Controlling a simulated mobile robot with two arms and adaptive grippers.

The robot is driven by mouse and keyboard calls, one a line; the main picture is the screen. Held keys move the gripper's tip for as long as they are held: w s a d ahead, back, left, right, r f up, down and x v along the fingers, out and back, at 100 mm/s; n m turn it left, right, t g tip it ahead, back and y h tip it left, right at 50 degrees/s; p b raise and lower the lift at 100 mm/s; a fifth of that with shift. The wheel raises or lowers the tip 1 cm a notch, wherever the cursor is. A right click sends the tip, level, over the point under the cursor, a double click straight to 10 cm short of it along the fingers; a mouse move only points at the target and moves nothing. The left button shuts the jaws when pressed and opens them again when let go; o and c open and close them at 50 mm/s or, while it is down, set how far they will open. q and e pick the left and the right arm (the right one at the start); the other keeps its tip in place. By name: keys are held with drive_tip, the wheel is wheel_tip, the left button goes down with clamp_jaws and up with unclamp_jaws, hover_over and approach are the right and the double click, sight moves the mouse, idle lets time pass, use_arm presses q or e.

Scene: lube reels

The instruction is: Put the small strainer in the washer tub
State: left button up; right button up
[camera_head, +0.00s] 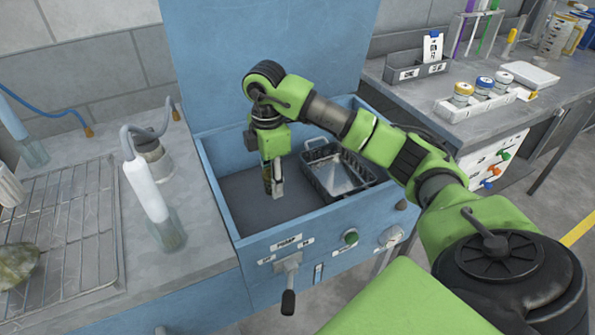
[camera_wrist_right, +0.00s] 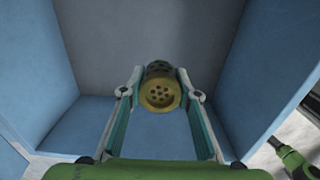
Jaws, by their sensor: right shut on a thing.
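The blue washer tub (camera_head: 222,162) stands open in the middle of the head view. My right gripper (camera_head: 272,188) reaches down inside it, on the left side of the grey basket. In the right wrist view my right gripper (camera_wrist_right: 161,105) is shut on the small strainer (camera_wrist_right: 160,92), a yellowish cylinder with a holed end. In the head view the strainer is mostly hidden by the fingers. I cannot tell whether it touches the tub floor. My left gripper is not in view.
A dark wire basket (camera_head: 340,170) sits in the tub's right part. A bench with jars (camera_head: 462,93) stands right.

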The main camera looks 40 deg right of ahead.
sight(276, 214)
drive_tip(key=shift+s+f+p, duration=0.1)
drive_tip(key=shift+f+p, duration=0.2)
drive_tip(key=shift+f, duration=4.35)
drive_tip(key=o, duration=1.2)
wheel_tip(276, 214, up, 12)
drive_tip(key=shift+r+b, duration=0.2)
drive_tip(key=shift+b, duration=0.25)
